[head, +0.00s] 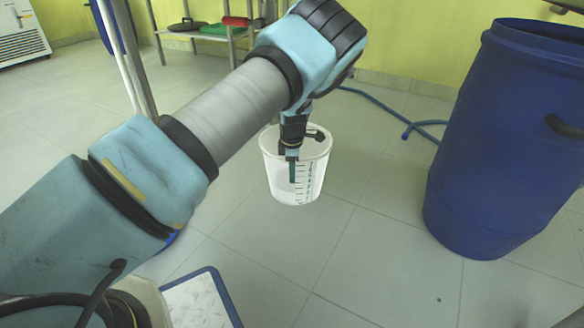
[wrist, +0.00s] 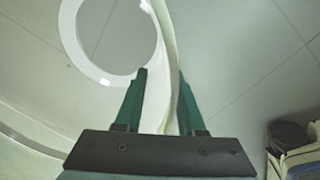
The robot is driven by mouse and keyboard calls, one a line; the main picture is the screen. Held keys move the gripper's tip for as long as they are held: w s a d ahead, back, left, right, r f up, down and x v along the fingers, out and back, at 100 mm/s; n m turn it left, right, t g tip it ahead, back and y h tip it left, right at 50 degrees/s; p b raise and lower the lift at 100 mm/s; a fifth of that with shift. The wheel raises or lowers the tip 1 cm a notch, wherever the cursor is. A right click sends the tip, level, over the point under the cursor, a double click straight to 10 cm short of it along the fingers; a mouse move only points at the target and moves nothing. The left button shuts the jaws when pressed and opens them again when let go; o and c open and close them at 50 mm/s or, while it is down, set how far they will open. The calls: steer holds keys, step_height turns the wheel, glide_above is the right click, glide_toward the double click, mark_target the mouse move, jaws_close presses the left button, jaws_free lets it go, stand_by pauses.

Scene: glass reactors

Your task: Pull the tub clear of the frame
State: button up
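The tub (head: 312,185) is a white translucent bucket with dark graduation marks. It looks upright on the tiled floor at the middle of the head view. My gripper (head: 292,172) points down at its rim. In the wrist view my gripper (wrist: 162,72) has two green fingers standing apart, with the tub's thin pale wall (wrist: 168,40) passing between them. The wall looks close to the right finger, with some space by the left one. Metal frame posts (head: 130,55) stand left of the tub, partly behind my arm; their feet are hidden.
A large blue barrel (head: 500,140) stands to the right. A blue hose (head: 400,118) lies on the floor behind the tub. A low shelf (head: 205,33) with a green item is at the back. A blue-edged tray (head: 228,300) is at the lower left. Floor right of and before the tub is clear.

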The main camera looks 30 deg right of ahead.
steer(key=shift+f, duration=0.6)
steer(key=shift+c, duration=0.4)
jaws_close()
stand_by(0.7)
